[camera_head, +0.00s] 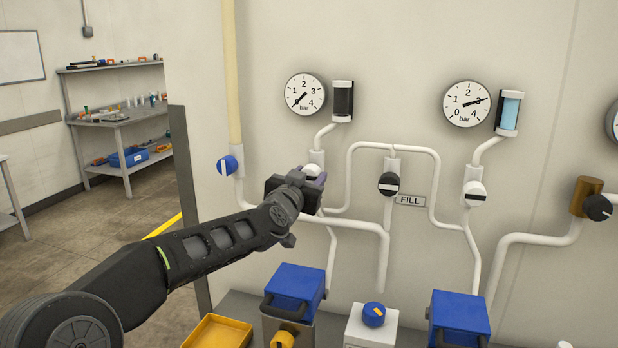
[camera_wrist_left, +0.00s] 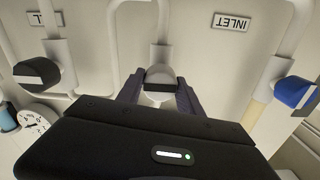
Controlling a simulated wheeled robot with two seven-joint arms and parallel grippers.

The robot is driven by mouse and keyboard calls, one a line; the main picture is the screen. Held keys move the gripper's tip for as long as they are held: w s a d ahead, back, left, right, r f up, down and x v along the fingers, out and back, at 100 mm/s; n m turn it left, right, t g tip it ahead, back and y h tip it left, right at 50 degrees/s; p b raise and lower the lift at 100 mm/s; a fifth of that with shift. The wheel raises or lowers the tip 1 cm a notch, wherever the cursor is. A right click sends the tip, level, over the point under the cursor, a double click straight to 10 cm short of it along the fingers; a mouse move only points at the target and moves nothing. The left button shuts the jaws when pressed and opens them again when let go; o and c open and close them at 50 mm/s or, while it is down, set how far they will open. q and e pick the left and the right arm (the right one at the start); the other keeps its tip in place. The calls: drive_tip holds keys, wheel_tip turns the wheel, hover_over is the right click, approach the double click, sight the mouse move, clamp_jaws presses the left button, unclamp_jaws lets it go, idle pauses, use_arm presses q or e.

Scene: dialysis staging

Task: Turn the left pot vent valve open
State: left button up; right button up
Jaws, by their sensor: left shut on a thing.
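The left pot vent valve has a white knob (camera_head: 309,170) on the white pipe below the left gauge (camera_head: 305,93). In the head view my left gripper (camera_head: 312,178) is at this knob and covers much of it. In the left wrist view the knob (camera_wrist_left: 160,76), with a dark band, sits between the two fingers of my left gripper (camera_wrist_left: 159,92), which is shut on it. How far the knob is turned cannot be told clearly. The left sight glass (camera_head: 343,100) looks dark. My right gripper is not in view.
A blue valve (camera_head: 229,165) is left of my gripper; a black FILL valve (camera_head: 388,184) and another white valve (camera_head: 474,193) are to its right. White pipes run close around. Blue-lidded pots (camera_head: 295,285) and a yellow tray (camera_head: 218,332) stand below.

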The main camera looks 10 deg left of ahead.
use_arm(q)
drive_tip(key=c, duration=0.4)
drive_tip(key=shift+n, duration=0.4)
drive_tip(key=n+b, duration=0.1)
drive_tip(key=n, duration=0.2)
drive_tip(key=shift+b, duration=0.3)
drive_tip(key=n+b, duration=0.1)
drive_tip(key=n, duration=0.4)
drive_tip(key=n+b, duration=0.1)
drive_tip(key=n, duration=0.3)
drive_tip(key=shift+b, duration=0.3)
drive_tip(key=n+b, duration=0.1)
drive_tip(key=n, duration=0.4)
